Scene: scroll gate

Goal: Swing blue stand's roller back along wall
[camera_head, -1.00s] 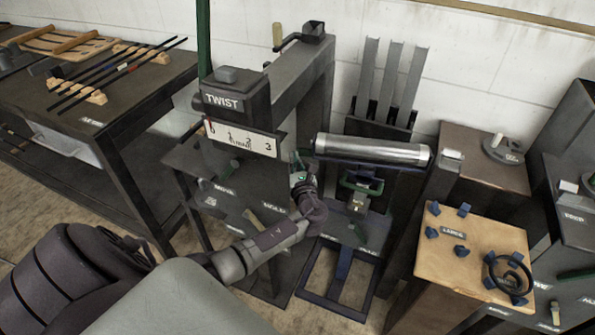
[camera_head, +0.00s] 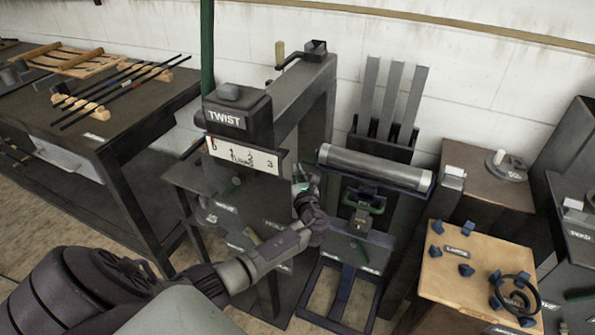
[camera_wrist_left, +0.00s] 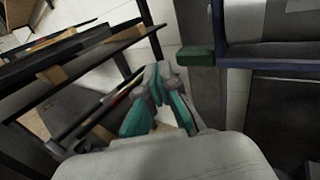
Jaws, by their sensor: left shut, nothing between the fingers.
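The silver roller (camera_head: 375,167) lies across the upper part of the blue stand, in a dark blue holder (camera_head: 400,182). It slants, its left end farther back than its right. The blue stand's base frame (camera_head: 345,292) rests on the floor below. My left gripper (camera_head: 306,184) is shut and empty, just left of the roller's left end; I cannot tell whether it touches. In the left wrist view its teal fingers (camera_wrist_left: 160,105) are together, left of a green block (camera_wrist_left: 201,57) on the holder's end. My right gripper is not in view.
The TWIST post (camera_head: 240,118) with its numbered plate stands left of the roller. Grey upright bars (camera_head: 390,95) stand behind it by the white wall (camera_head: 480,70). A wooden board (camera_head: 470,285) with blue pegs is at right, and a dark table (camera_head: 120,125) at left.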

